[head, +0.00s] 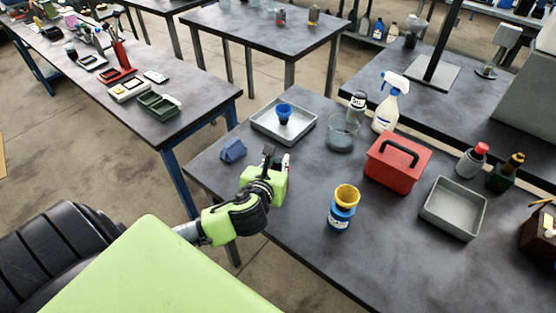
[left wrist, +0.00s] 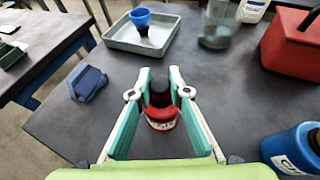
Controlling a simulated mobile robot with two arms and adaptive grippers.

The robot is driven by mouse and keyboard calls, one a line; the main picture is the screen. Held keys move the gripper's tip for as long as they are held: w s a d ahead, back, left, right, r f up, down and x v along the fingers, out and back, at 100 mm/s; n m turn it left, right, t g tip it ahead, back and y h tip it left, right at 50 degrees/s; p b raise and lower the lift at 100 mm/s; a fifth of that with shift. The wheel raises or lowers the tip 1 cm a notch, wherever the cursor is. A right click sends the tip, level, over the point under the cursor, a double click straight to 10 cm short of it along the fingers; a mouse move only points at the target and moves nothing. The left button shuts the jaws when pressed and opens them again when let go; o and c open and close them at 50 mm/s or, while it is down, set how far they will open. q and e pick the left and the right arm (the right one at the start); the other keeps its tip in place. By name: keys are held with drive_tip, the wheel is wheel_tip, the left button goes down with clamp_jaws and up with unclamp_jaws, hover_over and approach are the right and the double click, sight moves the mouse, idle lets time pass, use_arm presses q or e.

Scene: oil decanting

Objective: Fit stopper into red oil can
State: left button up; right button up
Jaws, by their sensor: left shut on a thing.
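My left gripper (head: 275,165) reaches over the near left part of the table. In the left wrist view its two fingers (left wrist: 160,84) are closed on a dark stopper (left wrist: 159,94). The red oil can (left wrist: 162,119) shows directly below the stopper between the fingers, with a label on it. I cannot tell whether the stopper is seated in the can's mouth or just above it. In the head view my gripper hides nearly all of the red can. My right gripper is not in view.
A blue can (head: 341,215) with a yellow funnel (head: 347,194) stands to the right. A grey tray (head: 307,135) holds a blue funnel (head: 284,112). A blue block (head: 233,150), glass beaker (head: 342,132), red toolbox (head: 398,163) and empty grey tray (head: 430,207) stand around.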

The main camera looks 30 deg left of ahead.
use_arm(q)
drive_tip(key=o, duration=0.9)
drive_tip(key=shift+f, duration=0.1)
drive_tip(key=shift+r, duration=0.2)
drive_tip(key=v, duration=1.2)
drive_tip(key=shift+b, duration=0.3)
